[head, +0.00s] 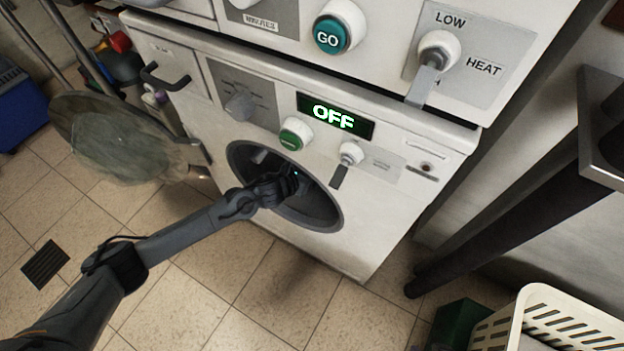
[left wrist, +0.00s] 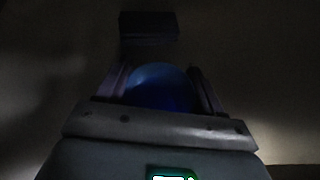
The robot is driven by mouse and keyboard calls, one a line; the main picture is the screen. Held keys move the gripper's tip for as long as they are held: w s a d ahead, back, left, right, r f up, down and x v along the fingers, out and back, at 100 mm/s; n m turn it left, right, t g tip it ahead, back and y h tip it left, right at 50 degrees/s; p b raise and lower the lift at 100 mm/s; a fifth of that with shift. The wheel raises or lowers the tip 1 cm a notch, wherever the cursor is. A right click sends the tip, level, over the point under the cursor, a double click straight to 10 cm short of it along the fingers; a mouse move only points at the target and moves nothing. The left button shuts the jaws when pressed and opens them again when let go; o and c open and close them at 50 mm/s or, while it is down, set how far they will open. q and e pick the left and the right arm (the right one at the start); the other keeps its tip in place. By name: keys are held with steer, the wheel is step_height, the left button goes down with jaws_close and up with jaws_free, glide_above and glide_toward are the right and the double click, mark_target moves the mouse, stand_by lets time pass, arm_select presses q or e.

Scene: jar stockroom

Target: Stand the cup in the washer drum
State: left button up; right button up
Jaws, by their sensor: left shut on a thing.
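The washer (head: 190,95) stands open, with its round door (head: 120,137) swung out to the left. My left arm reaches through the opening of the drum (head: 325,215), and my left gripper (head: 292,182) is inside the dark drum. In the left wrist view, the gripper (left wrist: 160,74) is shut on a blue cup (left wrist: 160,86), with a finger on each side of it. The cup's base and its contact with the drum are too dark to tell. In the head view the cup is hidden by the gripper and shadow. My right gripper is not in view.
A dark block-like shape (left wrist: 149,27) shows beyond the cup inside the drum. The washer display (head: 335,116) reads OFF. A cream basket (head: 535,305) stands at lower right beside a dark table leg (head: 500,205). Tiled floor lies in front.

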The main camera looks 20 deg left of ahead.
arm_select(q)
steer(key=shift+f+b, duration=0.8)
steer(key=shift+f, duration=1.2)
steer(key=shift+f, duration=0.15)
steer(key=o, duration=1.1)
